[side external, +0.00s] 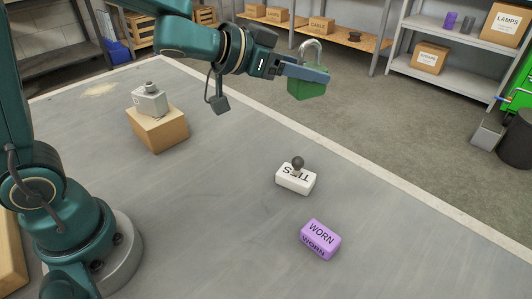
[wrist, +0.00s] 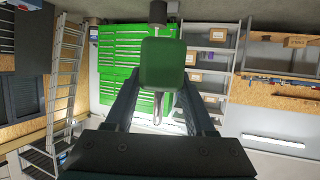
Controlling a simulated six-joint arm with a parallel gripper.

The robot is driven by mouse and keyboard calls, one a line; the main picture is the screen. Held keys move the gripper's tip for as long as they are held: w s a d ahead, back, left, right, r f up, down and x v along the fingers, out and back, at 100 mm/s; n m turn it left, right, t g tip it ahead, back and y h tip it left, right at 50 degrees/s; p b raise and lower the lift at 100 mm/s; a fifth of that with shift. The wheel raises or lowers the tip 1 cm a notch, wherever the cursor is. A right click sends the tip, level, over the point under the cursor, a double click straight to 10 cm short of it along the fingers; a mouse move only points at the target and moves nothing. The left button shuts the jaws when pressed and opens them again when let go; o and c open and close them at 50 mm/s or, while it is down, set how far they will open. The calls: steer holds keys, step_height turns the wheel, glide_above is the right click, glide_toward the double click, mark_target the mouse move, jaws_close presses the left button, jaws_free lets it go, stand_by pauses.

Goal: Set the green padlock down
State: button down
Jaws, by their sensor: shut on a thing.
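The green padlock (side external: 307,88) is held up in the air by my gripper (side external: 305,73), its silver shackle pointing up, above the far side of the grey work surface (side external: 225,190). My gripper is shut on the padlock's body. In the wrist view the green padlock (wrist: 164,64) sits between the two fingers of my gripper (wrist: 163,82), and the shackle shows partly below its body. Nothing touches the padlock from beneath.
A cardboard box (side external: 158,130) with a grey metal part (side external: 149,99) on top stands at left. A white block (side external: 296,178) with a dark knob and a purple block (side external: 320,240) marked WORN lie nearer. The surface between the box and the white block is clear.

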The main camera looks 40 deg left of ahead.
steer(key=shift+w+a+f+n+t+y, duration=0.15)
steer(key=shift+w+a+f+n+y, duration=0.15)
steer(key=shift+a+n+y, duration=0.3)
steer(key=shift+w+a+f+n+t+y, duration=0.15)
steer(key=shift+w+a+n+y, duration=0.15)
steer(key=shift+n+y, duration=0.3)
steer(key=s+a+f+n+g+y, duration=0.4)
steer(key=s+a+f+n+y, duration=0.4)
steer(key=a+f+n+y, duration=0.3)
steer(key=shift+m, duration=0.3)
steer(key=shift+s+a+f, duration=0.1)
steer(key=shift+a+f, duration=0.05)
steer(key=shift+f, duration=1.6)
steer(key=shift+s+a+f, duration=0.1)
steer(key=shift+f, duration=1.6)
steer(key=shift+f+y, duration=0.15)
steer(key=shift+y, duration=0.15)
steer(key=shift+c, duration=1.2)
jaws_free()
